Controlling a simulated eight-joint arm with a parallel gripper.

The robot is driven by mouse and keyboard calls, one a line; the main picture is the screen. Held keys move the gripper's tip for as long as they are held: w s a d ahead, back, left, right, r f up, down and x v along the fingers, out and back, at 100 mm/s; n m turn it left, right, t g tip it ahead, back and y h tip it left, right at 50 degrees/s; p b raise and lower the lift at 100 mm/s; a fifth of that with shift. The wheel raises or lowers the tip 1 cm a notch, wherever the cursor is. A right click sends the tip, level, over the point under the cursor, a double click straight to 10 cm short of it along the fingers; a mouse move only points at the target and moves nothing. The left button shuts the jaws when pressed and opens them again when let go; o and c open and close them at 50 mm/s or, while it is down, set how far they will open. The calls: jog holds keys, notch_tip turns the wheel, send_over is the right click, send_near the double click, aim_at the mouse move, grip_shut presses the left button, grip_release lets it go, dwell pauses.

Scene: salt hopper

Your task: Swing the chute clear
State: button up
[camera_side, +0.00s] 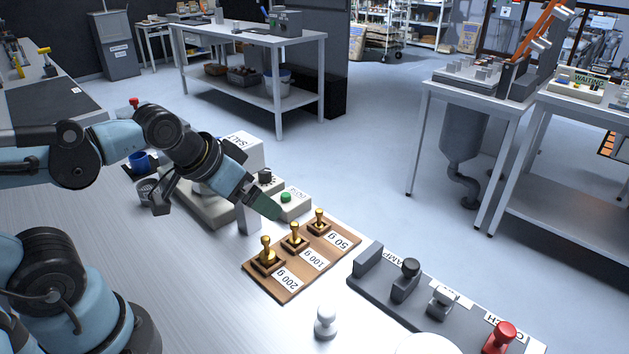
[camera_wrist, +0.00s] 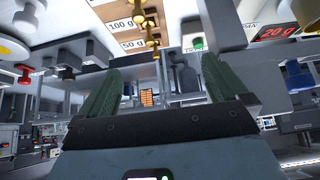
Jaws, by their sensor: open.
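A white box marked SALT (camera_side: 243,148) stands behind my arm in the side view, with a pale grey unit (camera_side: 210,210) below it, partly hidden by my wrist. I cannot pick out the chute for sure; my arm covers part of this area. My gripper (camera_side: 264,206) is over the bench, pointing down and to the right, beside a small box with a green button (camera_side: 286,197). In the wrist view my gripper's two green fingers (camera_wrist: 160,80) are spread apart with nothing between them. The green button also shows there (camera_wrist: 198,43), beyond the fingers.
A wooden board (camera_side: 305,262) with brass weights marked 200 g, 100 g and 50 g lies right of my gripper. A dark panel (camera_side: 425,305) with several handles, one a red knob (camera_side: 499,337), is farther right. A white knob (camera_side: 325,322) stands near the front. A red 20 g display (camera_wrist: 279,31) shows.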

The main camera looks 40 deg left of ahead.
jog(key=shift+r, duration=0.2)
jog(key=c, duration=0.4)
notch_tip(320, 180, up, 21)
jog(key=shift+f, duration=0.2)
jog(key=c, duration=0.4)
jog(key=w+a+n+g, duration=0.3)
jog(key=a+n+g, duration=0.1)
jog(key=a, duration=0.5)
jog(key=w+a+n+g, duration=0.2)
jog(key=a+n+g, duration=0.15)
jog(key=a, duration=0.55)
jog(key=shift+t, duration=0.25)
notch_tip(320, 180, down, 18)
jog(key=shift+w+d+r, duration=0.1)
jog(key=shift+d+r, duration=0.05)
jog(key=shift+r, duration=0.1)
jog(key=shift+c, duration=0.2)
grip_shut()
